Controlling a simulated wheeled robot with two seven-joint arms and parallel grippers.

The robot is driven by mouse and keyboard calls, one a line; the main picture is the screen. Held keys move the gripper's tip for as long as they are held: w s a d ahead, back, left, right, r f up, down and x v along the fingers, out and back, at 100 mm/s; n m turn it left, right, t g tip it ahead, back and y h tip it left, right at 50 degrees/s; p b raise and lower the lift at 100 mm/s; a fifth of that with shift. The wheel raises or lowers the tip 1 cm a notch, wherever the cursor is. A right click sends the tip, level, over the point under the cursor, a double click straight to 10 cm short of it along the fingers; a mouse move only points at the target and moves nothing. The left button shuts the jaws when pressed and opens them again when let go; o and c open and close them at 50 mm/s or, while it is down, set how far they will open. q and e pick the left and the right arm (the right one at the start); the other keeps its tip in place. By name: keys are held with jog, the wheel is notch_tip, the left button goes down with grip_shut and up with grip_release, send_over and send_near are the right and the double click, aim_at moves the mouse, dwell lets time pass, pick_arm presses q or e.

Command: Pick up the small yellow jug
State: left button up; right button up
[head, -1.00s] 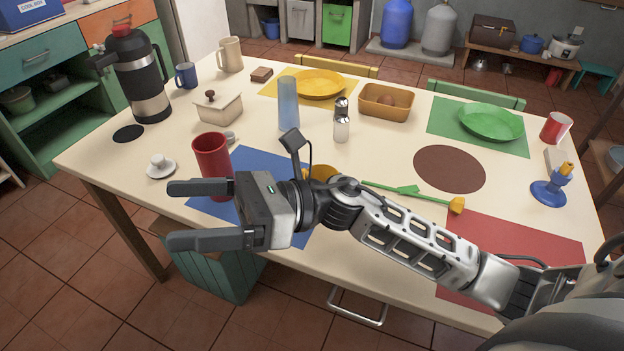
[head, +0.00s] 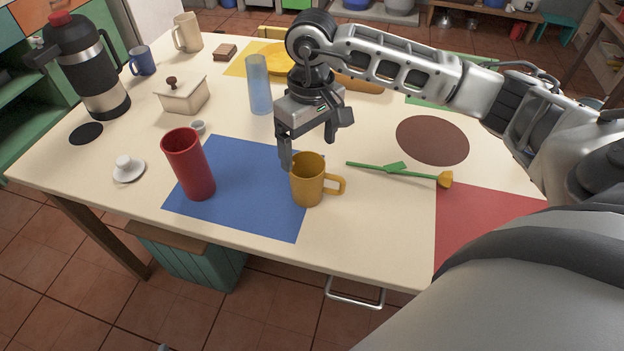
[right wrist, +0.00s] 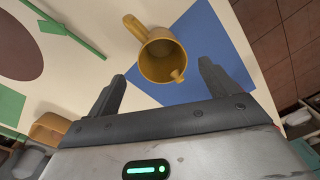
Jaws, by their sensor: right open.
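The small yellow jug (head: 307,182) stands upright at the right edge of the blue mat (head: 235,215), its handle pointing right in the head view. In the right wrist view the jug (right wrist: 160,57) shows its open mouth and a small spout turned towards me. My right gripper (head: 309,150) points downward just behind the jug. Its fingers are apart and empty, and the jug lies ahead between them in the right wrist view. One fingertip looks close to the jug's rim; I cannot tell whether it touches. My left gripper is not in view.
A tall red cup (head: 189,165) stands on the blue mat to the left. A blue glass (head: 259,84) stands behind. A green utensil with a yellow end (head: 398,170) lies right of the jug. Bare tabletop lies in front of the jug.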

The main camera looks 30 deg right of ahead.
aim_at(307, 175)
jog(key=f, duration=0.2)
jog(key=f+p, duration=0.1)
jog(key=f, duration=0.5)
jog(key=shift+a, duration=0.3)
jog(key=c, duration=1.1)
